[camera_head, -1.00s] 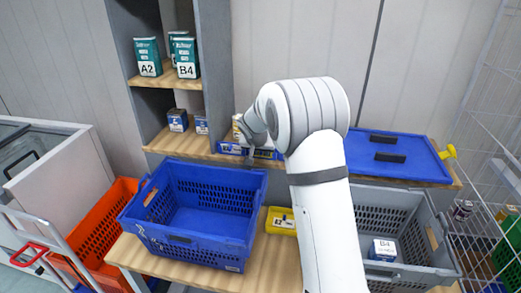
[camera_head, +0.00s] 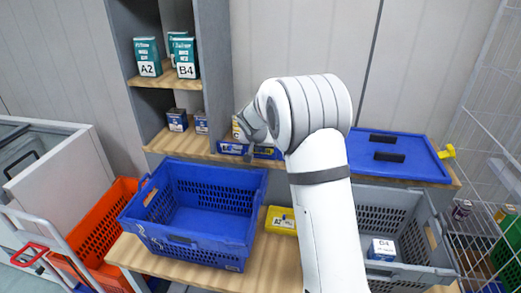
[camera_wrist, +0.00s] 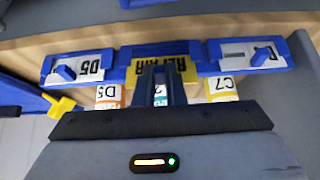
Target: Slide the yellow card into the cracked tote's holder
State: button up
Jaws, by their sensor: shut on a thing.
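A yellow card (camera_wrist: 184,70) with black lettering, upside down in the wrist view, stands in the middle of a blue rack (camera_wrist: 205,61). My gripper (camera_wrist: 157,69) is shut on the card, its dark fingers covering part of it. In the head view my gripper is mostly hidden behind my wrist, above the blue rack (camera_head: 268,154) on the back ledge. A blue tote (camera_head: 180,232) stands on the bench, left of my arm, and a grey tote (camera_head: 405,273) stands to the right.
Labelled boxes (camera_wrist: 222,88) stand close behind my fingers. A blue lid (camera_head: 390,142) lies at the right; an orange tote (camera_head: 100,232) stands at the left.

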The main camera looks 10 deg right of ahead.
jog(key=shift+s+a+r+p, duration=0.1)
jog(key=shift+r+p, duration=0.1)
jog(key=shift+r, duration=0.55)
jog(key=shift+s+d+r+p, duration=0.1)
jog(key=shift+r+p, duration=0.1)
jog(key=shift+r, duration=0.6)
jog(key=shift+s+a+r+p, duration=0.1)
jog(key=shift+r+p, duration=0.1)
jog(key=shift+r, duration=0.55)
